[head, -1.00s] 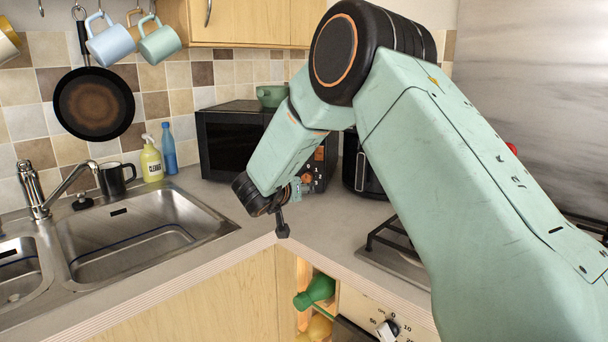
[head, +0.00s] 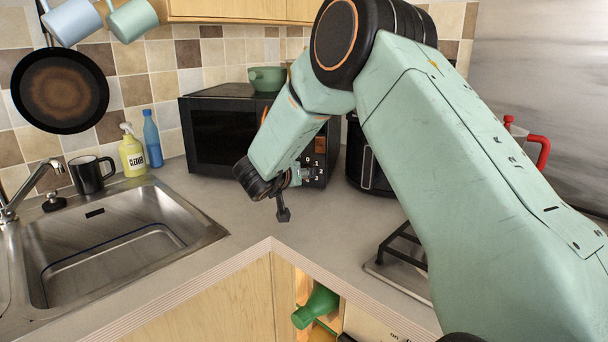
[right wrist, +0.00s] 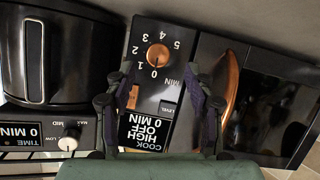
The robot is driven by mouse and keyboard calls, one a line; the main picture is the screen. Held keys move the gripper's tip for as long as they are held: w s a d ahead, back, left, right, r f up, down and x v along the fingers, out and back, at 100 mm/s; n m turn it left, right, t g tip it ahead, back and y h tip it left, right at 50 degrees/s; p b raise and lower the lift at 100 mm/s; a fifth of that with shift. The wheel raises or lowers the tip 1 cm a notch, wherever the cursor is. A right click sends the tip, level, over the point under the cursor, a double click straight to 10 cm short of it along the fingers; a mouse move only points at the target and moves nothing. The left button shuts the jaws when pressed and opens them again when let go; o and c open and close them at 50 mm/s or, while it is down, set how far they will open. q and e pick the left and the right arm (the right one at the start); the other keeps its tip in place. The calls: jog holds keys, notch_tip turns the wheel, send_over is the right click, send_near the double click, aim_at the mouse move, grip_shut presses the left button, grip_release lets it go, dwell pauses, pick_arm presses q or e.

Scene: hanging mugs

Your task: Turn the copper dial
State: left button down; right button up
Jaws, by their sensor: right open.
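The copper dial (right wrist: 157,54) is on the microwave's dark control panel in the right wrist view, with numbers around it from 0 to 5. My right gripper (right wrist: 162,84) is open and empty. Its fingers reach toward the panel on either side of the dial's line, and the dial shows between and just beyond the tips, with no contact visible. In the head view my right gripper (head: 292,195) is in front of the microwave (head: 222,140), beside its panel. The dial is hidden there behind the gripper, with only some numbers showing. My left gripper is out of view.
A curved copper handle (right wrist: 229,88) stands close to the right finger. A black air fryer (head: 364,165) stands beside the microwave. The sink (head: 120,245), mug (head: 90,175) and bottles are left. The counter before the microwave is clear.

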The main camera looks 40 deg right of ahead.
jog(key=shift+w+d+f, duration=0.15)
jog(key=shift+w+d, duration=0.05)
jog(key=shift+d, duration=0.15)
jog(key=b+x, duration=0.1)
jog(key=x, duration=0.4)
jog(key=shift+s+f, duration=0.1)
jog(key=shift+s+a+r, duration=0.2)
jog(key=shift+a+r, duration=0.05)
jog(key=shift+r, duration=0.15)
jog(key=shift+w+d+f, duration=0.15)
jog(key=shift+d+f, duration=0.15)
jog(key=c, duration=0.4)
jog(key=shift+a+r, duration=0.1)
jog(key=shift+a, duration=0.1)
jog(key=c, duration=0.3)
jog(key=shift+r, duration=0.1)
grip_shut()
